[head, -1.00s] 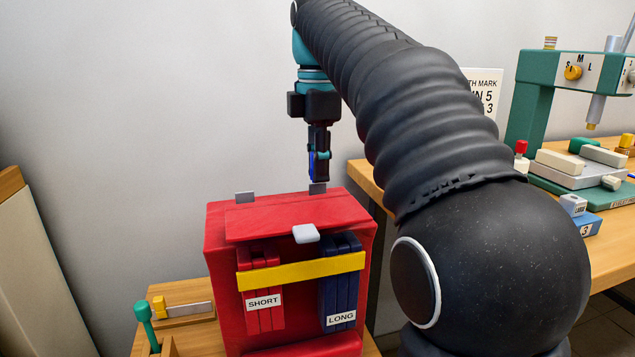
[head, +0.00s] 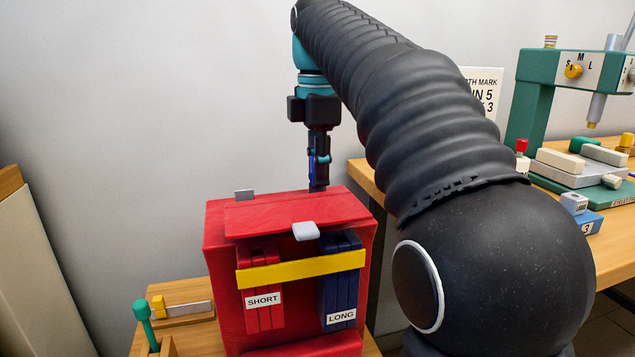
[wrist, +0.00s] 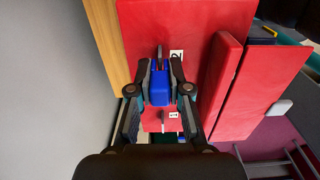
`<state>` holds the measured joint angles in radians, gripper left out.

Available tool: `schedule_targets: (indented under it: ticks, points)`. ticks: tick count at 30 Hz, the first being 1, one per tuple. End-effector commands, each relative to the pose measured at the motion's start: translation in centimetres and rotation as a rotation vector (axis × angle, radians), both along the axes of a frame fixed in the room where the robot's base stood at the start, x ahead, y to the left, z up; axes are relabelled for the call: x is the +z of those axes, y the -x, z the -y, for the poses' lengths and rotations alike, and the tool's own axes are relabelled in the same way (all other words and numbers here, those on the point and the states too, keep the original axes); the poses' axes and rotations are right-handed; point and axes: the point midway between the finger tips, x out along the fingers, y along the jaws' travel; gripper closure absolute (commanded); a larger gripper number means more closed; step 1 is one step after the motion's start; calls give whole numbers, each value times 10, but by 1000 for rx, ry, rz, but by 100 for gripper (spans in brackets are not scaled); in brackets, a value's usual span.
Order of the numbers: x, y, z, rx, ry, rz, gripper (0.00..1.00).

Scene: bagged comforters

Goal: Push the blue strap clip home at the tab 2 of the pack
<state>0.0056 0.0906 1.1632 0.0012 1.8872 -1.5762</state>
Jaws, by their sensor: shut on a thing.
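My gripper (head: 319,180) points down over the top right of the red pack (head: 222,270). In the wrist view my gripper (wrist: 160,72) is shut on the blue strap clip (wrist: 160,88), which sits between its fingers. The clip shows only as a thin blue strip (head: 311,168) in the head view. In the wrist view, grey tab 2 (wrist: 159,52) stands by the label "2", in line with the clip's far end. Whether clip and tab touch is unclear. Tab 1 (wrist: 162,117) stands by the label "1". In the head view, the left tab (head: 244,195) shows; the right one is hidden behind the fingers.
The pack's front has a yellow band (head: 300,270) over red SHORT and blue LONG strips. A white tag (head: 306,231) hangs at the flap's edge. A green-handled tool (head: 143,312) stands left. A bench with a green press (head: 530,110) is at right.

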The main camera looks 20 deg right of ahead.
Motion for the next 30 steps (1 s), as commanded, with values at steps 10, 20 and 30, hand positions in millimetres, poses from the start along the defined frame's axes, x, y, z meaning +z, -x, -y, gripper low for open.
schedule_targets:
  ticks: [10,20,30]
  points:
    - [-5,0,0,0,0,0,94]
    - [-9,0,0,0,0,-1,94]
    - [-13,0,0,0,0,-1,94]
